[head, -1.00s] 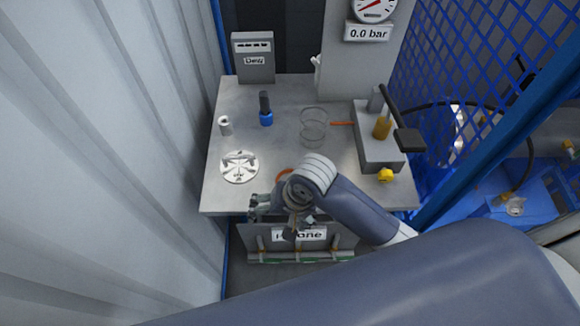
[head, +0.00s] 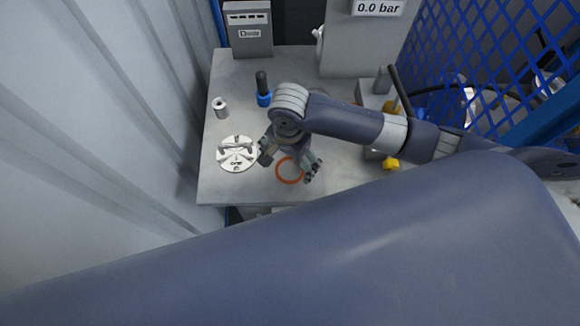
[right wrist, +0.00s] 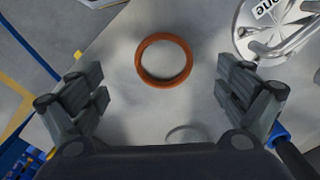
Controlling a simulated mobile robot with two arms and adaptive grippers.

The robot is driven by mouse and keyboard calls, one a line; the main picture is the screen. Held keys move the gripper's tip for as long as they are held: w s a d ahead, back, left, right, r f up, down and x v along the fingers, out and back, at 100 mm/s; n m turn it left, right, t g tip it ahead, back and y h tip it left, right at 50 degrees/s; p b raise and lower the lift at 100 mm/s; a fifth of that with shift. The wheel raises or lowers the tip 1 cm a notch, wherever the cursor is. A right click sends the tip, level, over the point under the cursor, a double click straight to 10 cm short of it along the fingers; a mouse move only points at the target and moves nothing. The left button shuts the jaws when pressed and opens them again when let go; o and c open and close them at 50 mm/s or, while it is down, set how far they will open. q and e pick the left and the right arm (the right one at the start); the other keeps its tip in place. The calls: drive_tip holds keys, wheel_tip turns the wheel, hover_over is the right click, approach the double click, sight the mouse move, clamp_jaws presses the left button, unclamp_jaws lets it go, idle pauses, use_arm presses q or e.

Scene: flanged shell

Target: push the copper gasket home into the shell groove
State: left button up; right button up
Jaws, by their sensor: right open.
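The copper gasket (head: 278,172) is an orange-brown ring lying flat on the metal table near its front edge. It also shows whole in the right wrist view (right wrist: 141,61). My right gripper (head: 288,167) hangs over the gasket with its fingers spread wide; in the right wrist view (right wrist: 160,75) the ring lies between the fingers with clear gaps on both sides. The gripper is empty. A faint clear circular rim (right wrist: 185,128), possibly the shell, shows low in the right wrist view; my arm covers that area in the head view. My left gripper is not in view.
A silver disc (head: 237,160) with a handle lies left of the gasket. A small metal cylinder (head: 221,110) and a blue-and-black tool (head: 264,97) stand behind. A grey box (head: 248,30) is at the back; blue mesh (head: 460,60) is at right.

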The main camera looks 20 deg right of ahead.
sight(290, 171)
drive_tip(key=shift+w+d+f, duration=0.15)
drive_tip(key=shift+w+f, duration=0.1)
drive_tip(key=shift+f, duration=0.4)
drive_tip(key=f, duration=0.1)
drive_tip(key=f+p, duration=0.1)
drive_tip(key=f, duration=0.1)
drive_tip(key=shift+w+d+f, duration=0.15)
drive_tip(key=shift+w, duration=0.05)
drive_tip(key=shift+f, duration=0.5)
drive_tip(key=c, duration=0.8)
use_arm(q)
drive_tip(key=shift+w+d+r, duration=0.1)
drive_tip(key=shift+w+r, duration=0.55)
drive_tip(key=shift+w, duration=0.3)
use_arm(e)
drive_tip(key=c, duration=0.5)
